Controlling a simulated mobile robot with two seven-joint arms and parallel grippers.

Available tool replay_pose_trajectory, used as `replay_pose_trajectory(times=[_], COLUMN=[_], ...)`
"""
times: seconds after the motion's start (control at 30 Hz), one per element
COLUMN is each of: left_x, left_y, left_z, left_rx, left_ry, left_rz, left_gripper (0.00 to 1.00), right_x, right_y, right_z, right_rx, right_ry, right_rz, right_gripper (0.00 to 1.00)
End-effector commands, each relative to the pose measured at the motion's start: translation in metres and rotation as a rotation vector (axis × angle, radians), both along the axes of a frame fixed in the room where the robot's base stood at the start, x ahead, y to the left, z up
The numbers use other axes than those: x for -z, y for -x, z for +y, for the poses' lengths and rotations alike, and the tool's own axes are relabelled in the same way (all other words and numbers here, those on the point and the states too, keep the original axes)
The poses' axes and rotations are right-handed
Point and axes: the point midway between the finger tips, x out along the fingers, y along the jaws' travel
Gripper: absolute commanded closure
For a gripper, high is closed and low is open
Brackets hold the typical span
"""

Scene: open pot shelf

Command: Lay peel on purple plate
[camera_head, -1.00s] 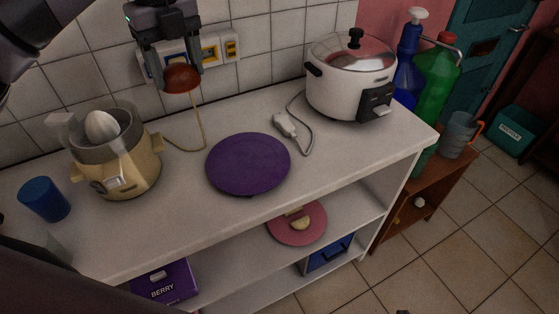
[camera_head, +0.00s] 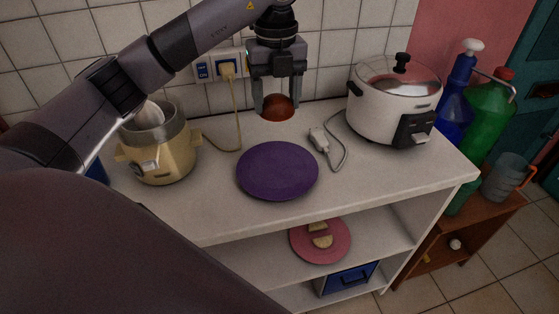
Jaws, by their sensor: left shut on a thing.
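The purple plate (camera_head: 278,171) lies flat and empty on the white counter. My left gripper (camera_head: 278,103) points down behind the plate, near the tiled wall. It is shut on a reddish-brown rounded piece (camera_head: 278,108), which looks like the peel. The piece is beyond the plate's far edge, not over it; I cannot tell whether it touches the counter. My right gripper is not in view.
A juicer (camera_head: 160,150) stands left of the plate. A white cooker (camera_head: 392,105) stands to the right, with a plug and cord (camera_head: 322,140) beside the plate. A pink plate (camera_head: 320,240) with pale pieces sits on the shelf below.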

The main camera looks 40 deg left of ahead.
Motion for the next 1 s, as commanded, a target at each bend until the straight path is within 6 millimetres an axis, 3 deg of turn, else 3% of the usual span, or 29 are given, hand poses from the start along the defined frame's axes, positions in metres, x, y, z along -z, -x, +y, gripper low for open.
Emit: replay_pose_trajectory(times=[0.03, 0.17, 0.4, 1.0], left_x=[0.015, 0.043, 0.094, 0.151], left_y=[0.001, 0.001, 0.001, 0.000], left_z=[-0.001, 0.000, 0.000, 0.000], left_rx=[0.002, 0.000, 0.000, 0.000], left_ry=[0.002, 0.001, -0.001, 0.000], left_rz=[0.004, 0.005, 0.002, -0.001], left_gripper=[0.65, 0.65, 0.65, 0.65], right_x=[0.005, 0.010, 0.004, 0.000], right_y=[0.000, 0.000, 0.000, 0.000], right_z=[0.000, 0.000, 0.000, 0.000], right_rx=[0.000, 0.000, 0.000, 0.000], right_ry=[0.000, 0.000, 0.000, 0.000], right_rz=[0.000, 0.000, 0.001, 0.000], right_gripper=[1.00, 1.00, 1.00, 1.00])
